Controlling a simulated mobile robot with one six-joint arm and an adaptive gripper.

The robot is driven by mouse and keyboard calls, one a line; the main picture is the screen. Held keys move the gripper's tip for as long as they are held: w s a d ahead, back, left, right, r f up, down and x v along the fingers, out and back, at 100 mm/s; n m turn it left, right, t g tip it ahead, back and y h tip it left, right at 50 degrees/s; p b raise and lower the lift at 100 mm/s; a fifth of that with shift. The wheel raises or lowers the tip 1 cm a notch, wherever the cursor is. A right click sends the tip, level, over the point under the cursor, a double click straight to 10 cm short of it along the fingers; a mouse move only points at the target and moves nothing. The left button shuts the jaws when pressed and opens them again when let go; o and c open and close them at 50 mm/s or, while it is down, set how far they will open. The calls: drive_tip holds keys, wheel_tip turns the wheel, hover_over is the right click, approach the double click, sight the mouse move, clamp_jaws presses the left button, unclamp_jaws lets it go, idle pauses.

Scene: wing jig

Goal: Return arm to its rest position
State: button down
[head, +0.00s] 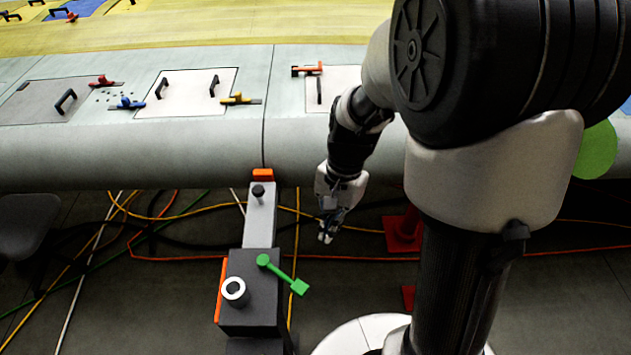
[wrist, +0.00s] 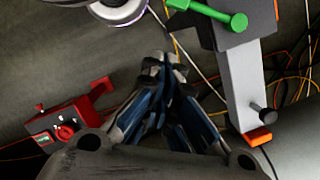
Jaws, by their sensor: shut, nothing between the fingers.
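My gripper (head: 328,232) hangs pointing down at the end of my arm, in front of the wing's rounded edge. Its fingers are together with nothing between them. In the wrist view, my gripper (wrist: 165,62) shows its fingertips meeting above the dark floor. My arm's large black joint and pale links fill the right of the head view and hide part of the wing.
A grey post fixture (head: 248,290) with a green lever (head: 283,274) stands left of my gripper. It also shows in the wrist view (wrist: 240,80). The wing (head: 200,150) carries panels and coloured clamps. A red device (wrist: 65,130) and cables lie around the floor.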

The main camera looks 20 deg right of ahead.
drive_tip(key=s+a+r+n+t+h+b, duration=0.1)
drive_tip(key=s+r+n+t+h+b, duration=0.1)
drive_tip(key=s+r+n+t+b, duration=0.3)
drive_tip(key=s+r+n+t, duration=0.1)
drive_tip(key=s+r+n, duration=0.3)
drive_tip(key=s+r, duration=0.2)
drive_tip(key=shift+s+a+r+n, duration=0.15)
drive_tip(key=shift+s+n, duration=0.05)
drive_tip(key=shift+n, duration=0.2)
idle(0.7)
